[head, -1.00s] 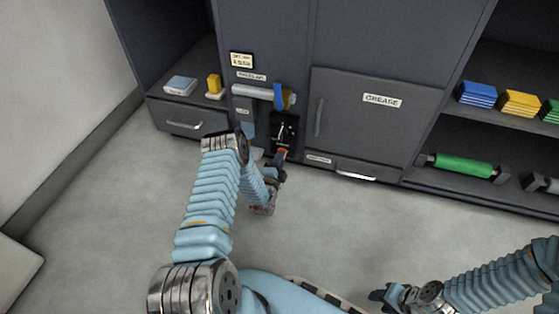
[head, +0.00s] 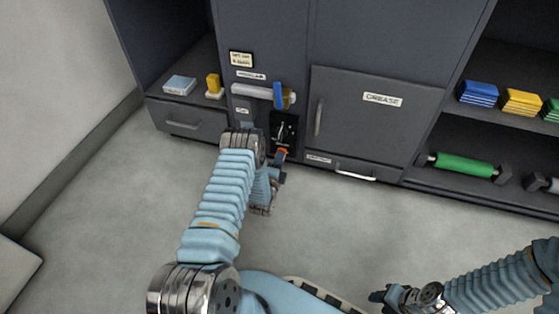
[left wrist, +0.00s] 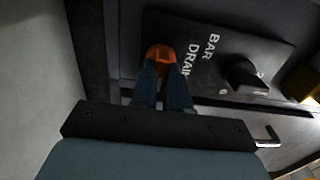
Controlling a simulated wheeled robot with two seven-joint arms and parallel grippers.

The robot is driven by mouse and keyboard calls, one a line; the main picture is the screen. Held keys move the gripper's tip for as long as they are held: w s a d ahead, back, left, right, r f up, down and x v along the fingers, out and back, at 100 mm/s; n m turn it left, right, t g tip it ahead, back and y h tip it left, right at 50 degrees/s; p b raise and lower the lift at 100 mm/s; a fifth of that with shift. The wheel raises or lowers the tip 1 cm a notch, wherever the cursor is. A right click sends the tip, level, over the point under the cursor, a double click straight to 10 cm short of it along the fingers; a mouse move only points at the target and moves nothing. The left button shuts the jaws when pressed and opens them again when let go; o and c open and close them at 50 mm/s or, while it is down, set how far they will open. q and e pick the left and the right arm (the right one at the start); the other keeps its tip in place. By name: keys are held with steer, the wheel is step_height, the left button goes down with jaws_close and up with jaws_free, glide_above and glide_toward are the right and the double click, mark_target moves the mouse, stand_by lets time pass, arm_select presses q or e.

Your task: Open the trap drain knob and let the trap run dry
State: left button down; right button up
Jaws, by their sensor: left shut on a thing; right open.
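The orange knob (left wrist: 161,54) is at the top middle of the left wrist view, on a dark panel (left wrist: 205,25) beside the white word DRAIN. My left gripper (left wrist: 163,75) is shut on it, with a finger on each side. In the head view the same orange knob (head: 282,152) shows small at the foot of the dark recess (head: 291,122) in the cabinet front, with my left gripper (head: 280,163) just below it. The fingers partly cover the knob, and no water is visible. My right gripper (head: 381,296) is open and empty, low over the floor at the bottom right.
A black knob (left wrist: 243,75) sits on the panel to the right of the orange one. Above the recess is a grey bar with a blue lever (head: 278,95). The GREASE door (head: 365,125) is shut. Shelves with ink packs (head: 478,93) are at right. The floor is clear.

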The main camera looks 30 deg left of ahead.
arm_select(q)
steer(key=shift+w+r, duration=0.15)
steer(key=shift+w, duration=0.05)
steer(key=c, duration=1.1)
jaws_free()
steer(key=shift+s, duration=0.2)
steer(key=p+v, duration=0.2)
steer(key=v, duration=1.1)
steer(key=shift+s+d, duration=0.15)
steer(key=shift+s, duration=0.1)
